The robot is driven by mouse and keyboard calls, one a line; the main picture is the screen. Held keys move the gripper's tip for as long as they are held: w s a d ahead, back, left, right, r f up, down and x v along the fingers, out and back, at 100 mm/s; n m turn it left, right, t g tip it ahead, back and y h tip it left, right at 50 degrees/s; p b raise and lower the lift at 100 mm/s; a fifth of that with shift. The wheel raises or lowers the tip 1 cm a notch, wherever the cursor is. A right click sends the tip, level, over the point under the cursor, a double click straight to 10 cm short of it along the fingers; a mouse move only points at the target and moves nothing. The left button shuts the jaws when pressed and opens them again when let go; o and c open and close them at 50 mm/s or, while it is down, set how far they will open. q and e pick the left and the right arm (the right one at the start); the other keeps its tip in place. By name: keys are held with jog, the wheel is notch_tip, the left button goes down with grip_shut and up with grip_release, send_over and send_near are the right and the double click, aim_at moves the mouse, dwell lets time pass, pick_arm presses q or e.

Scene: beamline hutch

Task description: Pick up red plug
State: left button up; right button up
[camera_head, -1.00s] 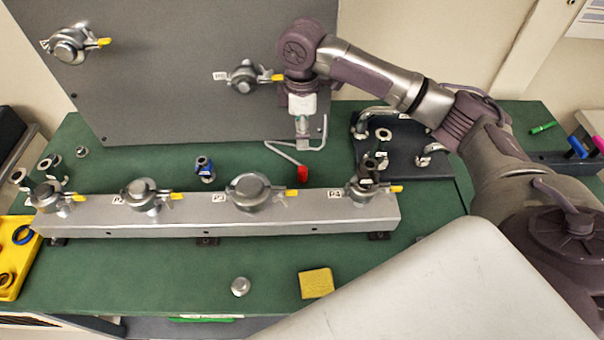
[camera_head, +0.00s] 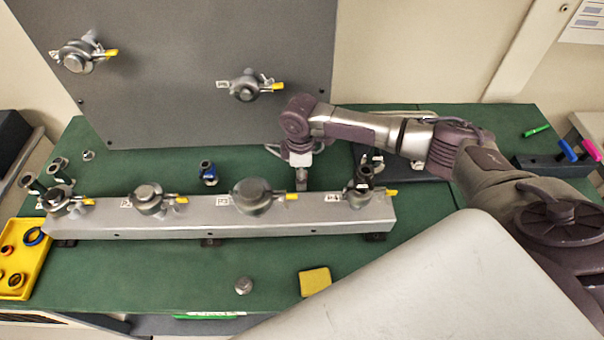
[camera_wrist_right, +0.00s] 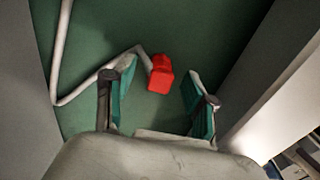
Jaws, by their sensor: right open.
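The red plug (camera_wrist_right: 161,74) lies on the green bench top (camera_wrist_right: 200,30) in the right wrist view. A thin white bent tube or cable (camera_wrist_right: 85,85) runs from it to the left. My right gripper (camera_wrist_right: 157,82) is open, and its two teal-padded fingers stand on either side of the plug with gaps showing. I cannot tell how far the plug lies below the fingertips. In the head view, my right gripper (camera_head: 302,184) points down behind the long grey rail (camera_head: 225,222), and the plug is hidden there. My left gripper is not in view.
The rail carries several clamped fittings close to my right gripper. A grey upright panel (camera_head: 200,60) stands behind it. A blue fitting (camera_head: 208,173) stands to its left. A yellow block (camera_head: 314,281) and a small metal cap (camera_head: 243,286) lie in front of the rail.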

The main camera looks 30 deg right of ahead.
jog(key=shift+f, duration=0.3)
grip_shut()
jog(key=shift+r, duration=0.1)
notch_tip(320, 180, up, 9)
jog(key=shift+w+f+b, duration=0.1)
jog(key=shift+b, duration=1.1)
jog(key=shift+r, duration=0.6)
